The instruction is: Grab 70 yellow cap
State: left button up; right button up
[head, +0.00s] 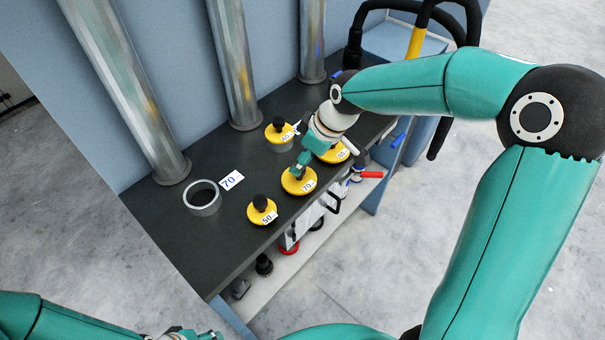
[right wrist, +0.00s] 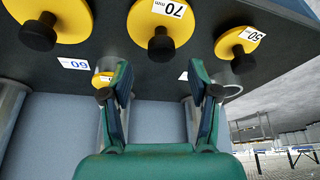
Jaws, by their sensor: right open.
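The yellow cap marked 70 (head: 296,187) lies on the dark bench top, its black knob partly hidden by my right gripper in the head view. In the right wrist view the 70 mm cap (right wrist: 150,24) shows at the top centre, with its black knob upright on it. My right gripper (head: 302,163) is over this cap; in the right wrist view its fingers (right wrist: 160,88) are apart with nothing between them, and the knob shows beyond the fingertips. My left gripper (head: 185,334) is only partly in view at the bottom edge; its fingers are not clear.
A yellow cap marked 50 (head: 257,217) lies to the left of the 70 cap, another yellow cap (head: 341,156) to the right, and a third (head: 274,137) behind. A grey ring (head: 203,209) stands beside a 70 card (head: 232,180). Metal columns (head: 235,65) rise behind. A lower shelf holds tools.

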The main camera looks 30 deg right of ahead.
aim_at(306, 182)
jog(key=p+x, duration=0.1)
jog(key=x, duration=0.3)
jog(key=shift+w+f, duration=0.2)
jog(key=shift+f, duration=0.35)
grip_shut()
